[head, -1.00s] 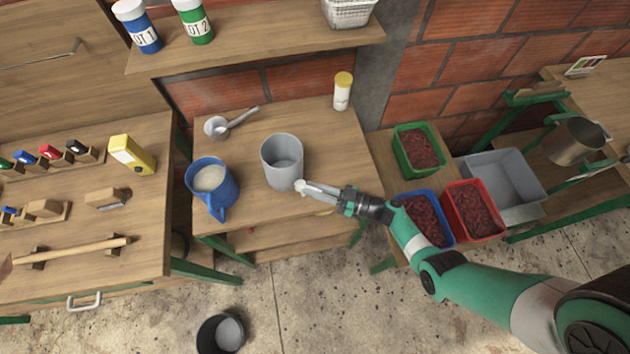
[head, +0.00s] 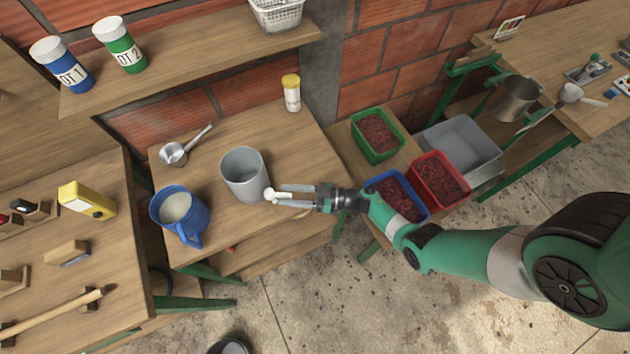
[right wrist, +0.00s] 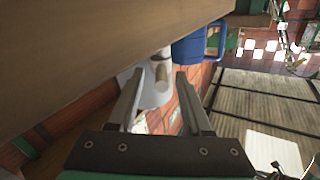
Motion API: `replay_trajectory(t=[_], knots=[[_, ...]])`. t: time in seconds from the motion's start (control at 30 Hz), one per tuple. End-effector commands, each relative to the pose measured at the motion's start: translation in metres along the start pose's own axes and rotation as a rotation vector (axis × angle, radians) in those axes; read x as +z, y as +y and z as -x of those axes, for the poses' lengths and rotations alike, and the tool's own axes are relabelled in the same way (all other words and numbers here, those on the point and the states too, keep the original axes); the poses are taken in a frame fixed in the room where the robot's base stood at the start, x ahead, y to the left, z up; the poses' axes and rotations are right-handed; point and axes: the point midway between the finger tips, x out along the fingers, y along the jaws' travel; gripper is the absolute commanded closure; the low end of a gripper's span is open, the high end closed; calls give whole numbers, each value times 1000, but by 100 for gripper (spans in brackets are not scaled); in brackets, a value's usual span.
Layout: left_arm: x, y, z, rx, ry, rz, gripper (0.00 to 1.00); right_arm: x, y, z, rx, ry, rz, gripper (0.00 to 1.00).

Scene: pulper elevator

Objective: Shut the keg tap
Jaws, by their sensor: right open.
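The keg looks like a grey open-topped cylinder (head: 245,178) standing on the wooden table. A small pale tap or knob (head: 270,194) shows at its lower right side. My right gripper (head: 279,193) is open beside the keg, its fingertips close to that tap. In the right wrist view the pale tap (right wrist: 161,73) lies between the open fingers, with the keg's pale wall (right wrist: 152,98) behind it. I cannot tell whether the fingers touch it or how the tap is turned. My left gripper is in neither current view.
A blue jug (head: 182,218) of pale contents stands left of the keg. A metal scoop (head: 174,154) and a yellow-capped bottle (head: 291,93) are further back. Green (head: 377,136), blue (head: 399,197) and red (head: 440,179) bins stand right, near my arm.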

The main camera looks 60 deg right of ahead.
Motion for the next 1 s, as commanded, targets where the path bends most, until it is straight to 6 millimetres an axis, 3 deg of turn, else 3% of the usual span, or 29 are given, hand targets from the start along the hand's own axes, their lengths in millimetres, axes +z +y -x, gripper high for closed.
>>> replay_trajectory(t=[0.3, 0.43, 0.6, 1.0], knots=[[-12, 0, -13, 0, 0, 0, 61, -3, 1, 74, 8, 3, -2, 50], [-12, 0, -14, 0, 0, 0, 61, -2, 1, 94, 6, 2, 0, 50], [-13, 0, -14, 0, 0, 0, 61, -1, 0, 104, 0, 2, -1, 50], [-13, 0, -14, 0, 0, 0, 61, -1, -1, 104, -1, 1, 2, 50]])
